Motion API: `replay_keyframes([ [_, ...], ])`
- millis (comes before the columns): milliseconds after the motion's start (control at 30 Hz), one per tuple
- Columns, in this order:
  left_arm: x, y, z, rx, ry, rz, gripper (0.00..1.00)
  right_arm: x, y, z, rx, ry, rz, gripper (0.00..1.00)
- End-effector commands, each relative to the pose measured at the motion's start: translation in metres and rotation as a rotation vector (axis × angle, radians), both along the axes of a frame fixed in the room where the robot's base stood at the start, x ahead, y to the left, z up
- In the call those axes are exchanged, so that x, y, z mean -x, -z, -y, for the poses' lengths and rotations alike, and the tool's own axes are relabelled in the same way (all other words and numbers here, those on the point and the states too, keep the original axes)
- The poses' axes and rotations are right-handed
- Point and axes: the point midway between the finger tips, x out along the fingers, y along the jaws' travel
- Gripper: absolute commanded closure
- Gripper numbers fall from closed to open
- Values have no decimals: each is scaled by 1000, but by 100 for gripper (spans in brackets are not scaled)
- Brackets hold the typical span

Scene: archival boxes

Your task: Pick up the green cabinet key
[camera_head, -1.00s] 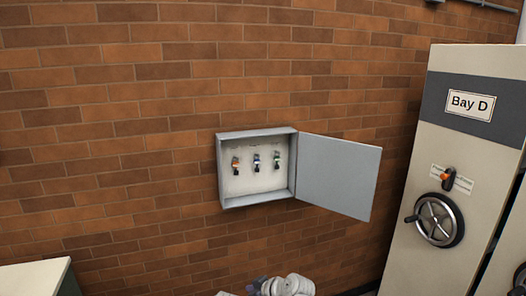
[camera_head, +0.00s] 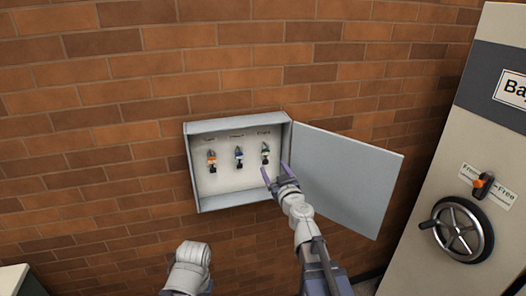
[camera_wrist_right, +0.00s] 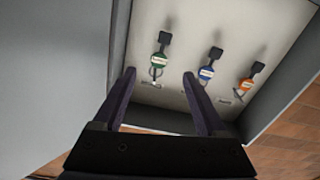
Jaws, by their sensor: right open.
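The green cabinet key (camera_head: 265,152) hangs on the right-hand hook inside the open grey wall cabinet (camera_head: 190,170). My right gripper (camera_head: 274,169) is open and empty at the cabinet's lower right front, just below the green key. In the right wrist view its two purple fingers (camera_wrist_right: 159,74) point into the cabinet, with the green key seen between and beyond their tips. I see no contact with the key. My left gripper is out of view.
A blue-tagged key (camera_head: 239,157) and an orange-tagged key (camera_head: 211,160) hang left of the green one. The cabinet door (camera_head: 345,180) stands open close to my right arm. A Bay D shelving unit with a handwheel (camera_head: 462,231) stands at the right.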

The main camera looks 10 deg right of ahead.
Motion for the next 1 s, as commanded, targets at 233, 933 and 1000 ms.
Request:
replay_keyframes([
  [233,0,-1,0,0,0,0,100,-24,-1,-1,0,-3,-1,26],
  [933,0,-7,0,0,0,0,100,-79,-7,-2,0,-4,-1,26],
  [1000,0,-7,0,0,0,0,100,-78,-7,-2,0,-4,-1,26],
])
